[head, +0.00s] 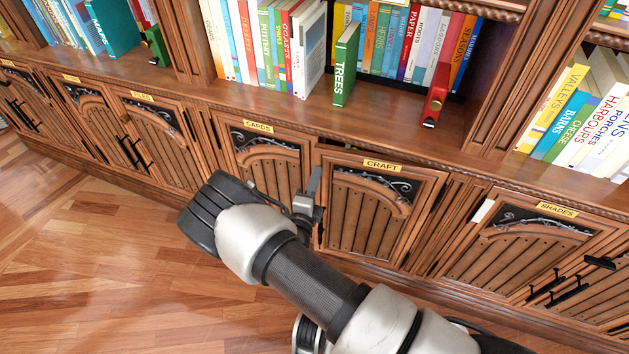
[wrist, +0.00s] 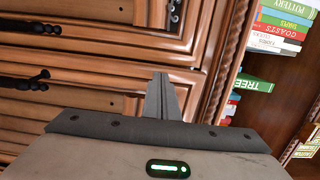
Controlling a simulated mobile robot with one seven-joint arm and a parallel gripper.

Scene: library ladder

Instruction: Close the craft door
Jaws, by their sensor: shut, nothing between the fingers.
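The craft door (head: 375,215) is a carved brown wooden cabinet door with a yellow "CRAFT" label in the middle of the head view. Its left edge seems to stand slightly proud of the frame, but I cannot tell how far it is open. My gripper (head: 312,190) is shut and empty at the door's left edge, overlapping it in the picture; contact cannot be told. My wrist hides part of the neighbouring front. In the wrist view, my fingers (wrist: 163,95) point toward the seam between two panels. The craft door (wrist: 70,95) appears there sideways, with a black handle (wrist: 25,81) beside its edge.
The cards door (head: 265,165) is left of the craft door, and the shades door (head: 530,250) is to the right. Above, a shelf holds books, a standing green "TREES" book (head: 345,65) and a red bookend (head: 435,97). The wooden floor (head: 90,260) is clear at left.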

